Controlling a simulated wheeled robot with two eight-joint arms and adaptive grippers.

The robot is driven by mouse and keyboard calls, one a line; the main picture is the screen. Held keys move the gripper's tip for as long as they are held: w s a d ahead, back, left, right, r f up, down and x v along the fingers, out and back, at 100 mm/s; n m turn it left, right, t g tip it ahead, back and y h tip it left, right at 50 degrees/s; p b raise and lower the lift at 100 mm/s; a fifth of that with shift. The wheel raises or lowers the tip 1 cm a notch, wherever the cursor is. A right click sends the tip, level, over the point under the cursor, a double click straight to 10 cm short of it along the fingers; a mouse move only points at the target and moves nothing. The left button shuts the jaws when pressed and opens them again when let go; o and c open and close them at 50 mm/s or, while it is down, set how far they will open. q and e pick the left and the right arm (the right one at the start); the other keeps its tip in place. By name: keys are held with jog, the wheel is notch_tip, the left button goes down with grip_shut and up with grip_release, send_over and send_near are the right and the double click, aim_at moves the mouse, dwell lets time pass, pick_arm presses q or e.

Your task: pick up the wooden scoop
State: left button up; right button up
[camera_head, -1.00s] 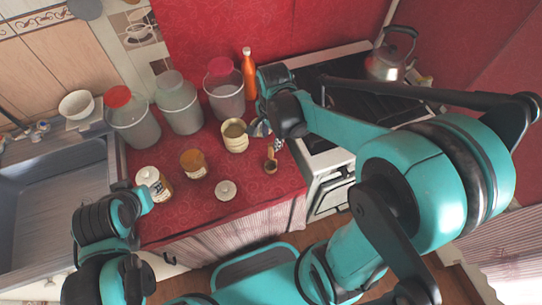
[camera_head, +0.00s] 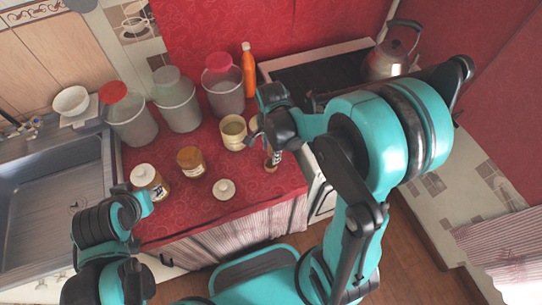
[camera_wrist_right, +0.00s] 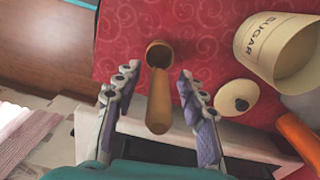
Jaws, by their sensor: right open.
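The wooden scoop (camera_wrist_right: 158,100) lies on the red oilcloth counter in the right wrist view, its round bowl at the top and handle toward me. My right gripper (camera_wrist_right: 157,80) is open, with one finger on each side of the handle; I cannot tell whether they touch it. In the head view, the scoop (camera_head: 271,161) shows only partly beneath my right gripper (camera_head: 256,136), near the counter's right edge.
A cream SUGAR canister (camera_wrist_right: 272,48) and a round lid (camera_wrist_right: 238,97) are close by the scoop. An orange bottle (camera_head: 248,70), jars (camera_head: 190,161) and large canisters (camera_head: 223,88) stand on the counter. The stove (camera_head: 322,72) with a kettle (camera_head: 385,62) is at right.

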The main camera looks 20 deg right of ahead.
jog(key=shift+r, duration=0.1)
grip_shut()
jog(key=shift+r, duration=0.15)
jog(key=shift+r, duration=0.3)
jog(key=r+p, duration=0.1)
jog(key=r, duration=0.1)
jog(key=r+p, duration=0.1)
jog(key=r, duration=0.1)
jog(key=shift+s+d+p, duration=0.2)
jog(key=shift+s+p, duration=0.1)
jog(key=s+d+r+p, duration=0.3)
jog(key=s+d+r, duration=0.3)
jog(key=s, duration=0.3)
jog(key=shift+d+p, duration=0.3)
